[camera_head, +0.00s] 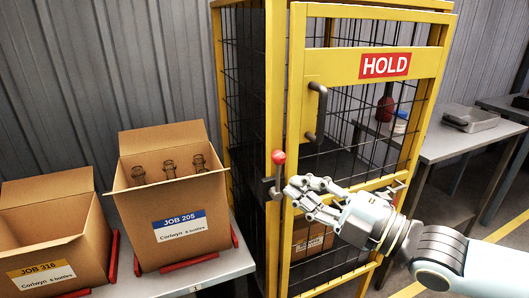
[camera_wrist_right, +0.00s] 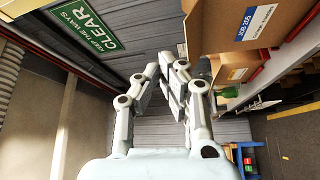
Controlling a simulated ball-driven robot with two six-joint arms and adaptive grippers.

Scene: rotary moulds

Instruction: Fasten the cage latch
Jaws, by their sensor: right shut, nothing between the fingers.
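The cage latch (camera_head: 277,176) is a grey lever with a red ball knob, pointing upright, on the yellow post left of the cage door. The yellow-framed door (camera_head: 312,70) has dark mesh, a HOLD sign and a grey handle (camera_head: 318,112). It stands at or close to the post; I cannot tell if it is flush. My right gripper (camera_head: 299,189) is shut and empty just right of the latch's lower part, in front of the door edge; I cannot tell if it touches. In the right wrist view its fingers (camera_wrist_right: 164,84) are close together. My left gripper is not in view.
A JOB 205 carton (camera_head: 184,205) with several bottles and a JOB 316 carton (camera_head: 50,240) stand on the left bench. A grey table (camera_head: 440,148) with a metal tray (camera_head: 470,118) is at right. The wrist view shows a green CLEAR sign (camera_wrist_right: 86,25).

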